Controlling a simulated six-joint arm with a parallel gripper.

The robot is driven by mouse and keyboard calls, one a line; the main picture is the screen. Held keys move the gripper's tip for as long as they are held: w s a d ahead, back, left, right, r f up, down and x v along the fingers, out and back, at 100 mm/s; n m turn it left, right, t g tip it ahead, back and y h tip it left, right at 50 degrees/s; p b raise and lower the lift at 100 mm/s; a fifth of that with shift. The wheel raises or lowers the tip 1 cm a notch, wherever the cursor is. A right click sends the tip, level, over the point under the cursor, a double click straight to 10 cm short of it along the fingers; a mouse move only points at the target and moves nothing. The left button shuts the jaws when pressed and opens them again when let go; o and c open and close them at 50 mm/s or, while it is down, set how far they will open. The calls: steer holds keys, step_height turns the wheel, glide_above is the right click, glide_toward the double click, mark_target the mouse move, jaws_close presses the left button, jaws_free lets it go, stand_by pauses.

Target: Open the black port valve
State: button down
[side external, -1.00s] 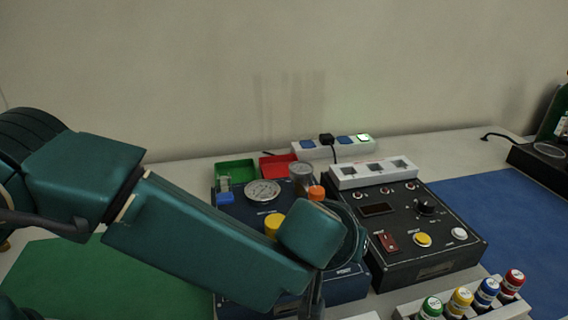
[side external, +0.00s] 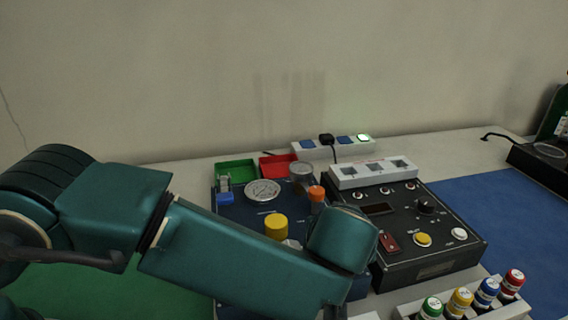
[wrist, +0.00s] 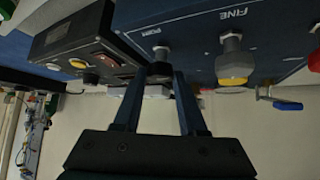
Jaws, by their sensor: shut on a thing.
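The black port valve (wrist: 160,68) projects from the blue panel under the "PORT" label in the wrist view, which looks upside down. My gripper (wrist: 161,74) has one finger on each side of the valve's dark knob and is shut on it. How far the valve is turned cannot be told. In the side view my own wrist and forearm cover the valve and most of my gripper. The blue trainer box (side external: 232,235) stands partly behind my arm.
A yellow-capped fine valve (wrist: 234,66) sits beside the port valve. The box top carries a gauge (side external: 263,192), a yellow knob (side external: 276,227) and an orange cap (side external: 316,193). A black control box (side external: 425,260) stands close on the right, with a bottle rack (side external: 505,312) in front.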

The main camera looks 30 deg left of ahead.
steer(key=shift+w+r+n+y, duration=0.1)
steer(key=shift+w+n+y, duration=0.05)
steer(key=shift+n+y, duration=0.3)
steer(key=shift+c, duration=2.3)
jaws_free()
steer(key=shift+v, duration=2.65)
steer(key=shift+w+n, duration=0.1)
steer(key=shift+n, duration=0.15)
